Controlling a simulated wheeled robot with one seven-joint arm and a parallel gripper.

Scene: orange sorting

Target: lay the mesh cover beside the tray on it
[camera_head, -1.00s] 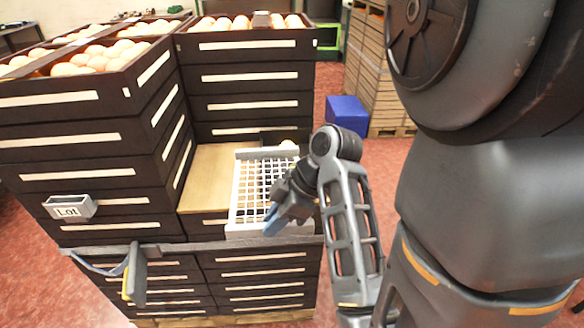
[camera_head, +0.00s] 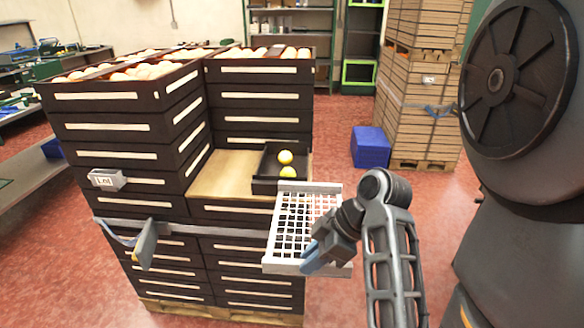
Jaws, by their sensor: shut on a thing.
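The mesh cover (camera_head: 291,187) is a pale grey frame with a white grid. My gripper (camera_head: 318,262) is shut on its near right part and holds it out past the right side of the crate stack, over the floor. The dark tray (camera_head: 267,186) sits on the wooden board at its right end, behind the cover. My fingertips are partly hidden.
The wooden board (camera_head: 225,175) is bare left of the tray. Tall dark crates of oranges (camera_head: 120,125) stand left and behind. A grey label box (camera_head: 107,180) and a strap handle (camera_head: 145,243) stick out in front. A blue box (camera_head: 370,147) stands on the floor.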

